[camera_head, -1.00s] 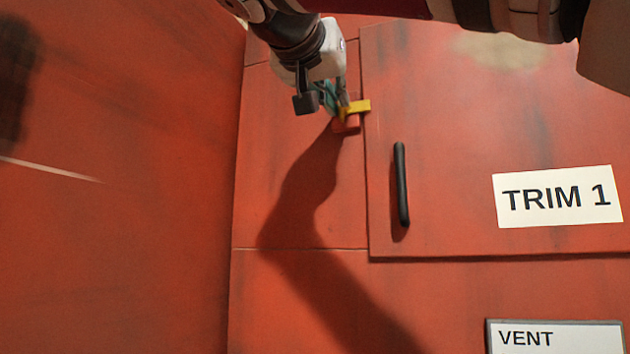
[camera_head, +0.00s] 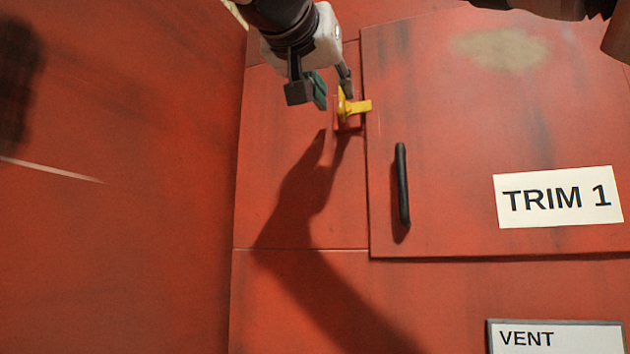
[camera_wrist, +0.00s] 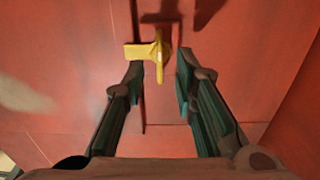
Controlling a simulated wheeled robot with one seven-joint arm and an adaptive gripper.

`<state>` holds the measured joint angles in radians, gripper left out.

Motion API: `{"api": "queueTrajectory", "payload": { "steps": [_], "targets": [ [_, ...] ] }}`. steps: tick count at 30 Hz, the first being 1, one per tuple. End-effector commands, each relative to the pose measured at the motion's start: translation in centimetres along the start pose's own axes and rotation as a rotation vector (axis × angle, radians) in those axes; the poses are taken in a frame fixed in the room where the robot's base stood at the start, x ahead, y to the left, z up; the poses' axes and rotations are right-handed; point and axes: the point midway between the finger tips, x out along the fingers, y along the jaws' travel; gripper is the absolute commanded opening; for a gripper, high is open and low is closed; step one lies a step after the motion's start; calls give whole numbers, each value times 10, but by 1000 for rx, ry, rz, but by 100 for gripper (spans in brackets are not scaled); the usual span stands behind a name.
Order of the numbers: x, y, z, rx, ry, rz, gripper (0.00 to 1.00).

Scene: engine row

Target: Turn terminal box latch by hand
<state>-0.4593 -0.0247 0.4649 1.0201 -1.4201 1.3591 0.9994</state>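The yellow latch (camera_head: 353,107) sits on a small red base at the upper left edge of the TRIM 1 door (camera_head: 450,230). One arm of it points right, over the door's edge. In the wrist view the yellow latch (camera_wrist: 157,52) lies just beyond the fingertips, between their lines, nearer the left finger. My gripper (camera_head: 332,92) is open, with its fingers spread and nothing between them. It also shows open in the wrist view (camera_wrist: 160,85). The fingers appear apart from the latch, though the gap to the left finger is hard to judge.
A black vertical handle (camera_head: 402,187) stands out from the door below and right of the latch. A TRIM 1 label (camera_head: 557,197) is on the door, and a VENT plate (camera_head: 555,338) lies below. A red side wall (camera_head: 130,220) rises at left.

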Motion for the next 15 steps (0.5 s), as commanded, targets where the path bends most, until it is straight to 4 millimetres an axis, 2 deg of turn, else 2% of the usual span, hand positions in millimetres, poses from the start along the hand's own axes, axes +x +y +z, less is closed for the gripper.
{"api": "queueTrajectory", "payload": {
  "steps": [9, 15],
  "targets": [
    [-65, -1, 0, 1, 0, -6, 26],
    [-92, -1, 0, 1, 0, -4, 26]
  ]
}}
